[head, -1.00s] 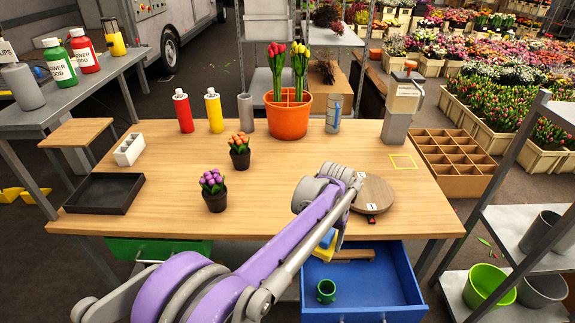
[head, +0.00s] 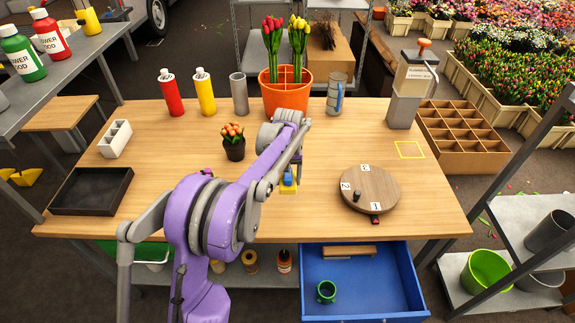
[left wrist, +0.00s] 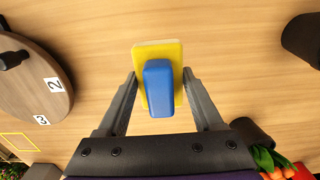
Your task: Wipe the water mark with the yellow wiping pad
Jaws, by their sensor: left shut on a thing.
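The yellow wiping pad (head: 288,188) with its blue handle hangs over the middle of the wooden table. In the left wrist view the yellow pad (left wrist: 141,58) shows behind the blue handle (left wrist: 159,90). My left gripper (left wrist: 160,75) is shut on the pad, with one finger on each side of it; in the head view the gripper (head: 290,174) is partly hidden by my arm. I cannot make out a water mark on the table in either view. My right gripper is not in view.
A round numbered turntable (head: 378,192) is right of the pad. A potted orange flower (head: 233,148) stands to the left; my arm hides most of the purple one. An orange tulip pot (head: 285,98) and bottles stand behind. A blue drawer (head: 325,300) is open in front.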

